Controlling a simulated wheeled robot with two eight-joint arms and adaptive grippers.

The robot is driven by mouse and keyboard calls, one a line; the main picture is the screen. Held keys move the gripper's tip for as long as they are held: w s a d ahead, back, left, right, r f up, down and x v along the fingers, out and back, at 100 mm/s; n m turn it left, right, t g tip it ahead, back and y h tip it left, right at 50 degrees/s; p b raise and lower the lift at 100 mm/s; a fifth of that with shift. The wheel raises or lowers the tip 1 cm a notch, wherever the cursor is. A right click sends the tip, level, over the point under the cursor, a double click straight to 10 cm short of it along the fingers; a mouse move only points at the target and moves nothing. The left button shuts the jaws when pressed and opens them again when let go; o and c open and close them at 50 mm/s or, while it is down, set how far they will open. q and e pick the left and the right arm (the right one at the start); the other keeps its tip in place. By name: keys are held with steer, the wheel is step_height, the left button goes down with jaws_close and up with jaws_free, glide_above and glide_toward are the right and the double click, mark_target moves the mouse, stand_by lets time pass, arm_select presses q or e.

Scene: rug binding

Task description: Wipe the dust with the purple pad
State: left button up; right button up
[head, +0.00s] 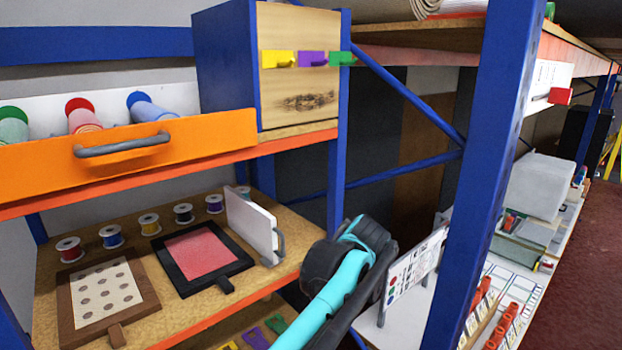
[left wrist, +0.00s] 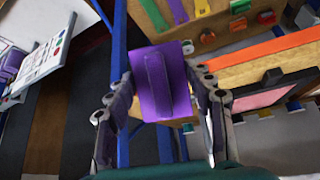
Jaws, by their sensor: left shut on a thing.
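In the left wrist view, the purple pad (left wrist: 178,98) is a flat rectangular block with a raised ridge. My left gripper (left wrist: 160,88) is shut on it, with a finger at each side. In the head view the pad and gripper are hidden; my arm with a cyan link shows at the lower middle. The dust (head: 308,102) is a dark smudge on the light wooden panel (head: 290,30) of the blue-sided cabinet at the top middle. My right gripper is not in view.
Yellow, purple and green hooks (head: 311,58) stick out above the dust. An orange drawer (head: 40,165) with a grey handle juts out at the left. A blue post (head: 490,150) stands at the right. The shelf below holds spools, a red-faced frame (head: 203,250) and a white panel (head: 250,222).

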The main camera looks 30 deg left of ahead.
arm_select(q)
step_height(320, 180, up, 39)
steer(key=s+a+n+t+y+p, duration=0.1)
steer(key=s+a+n+y+p, duration=0.15)
steer(key=y+p, duration=0.75)
steer(key=shift+w+a+h+p, duration=0.45)
steer(key=shift+a, duration=0.45)
steer(key=shift+w+a+h+p, duration=0.4)
steer(key=shift+a+h, duration=0.1)
steer(key=shift+a, duration=0.35)
steer(key=shift+w+a+h+p, duration=0.45)
steer(key=shift+a, duration=0.45)
steer(key=shift+w+a, duration=0.35)
steer(key=shift+a, duration=0.55)
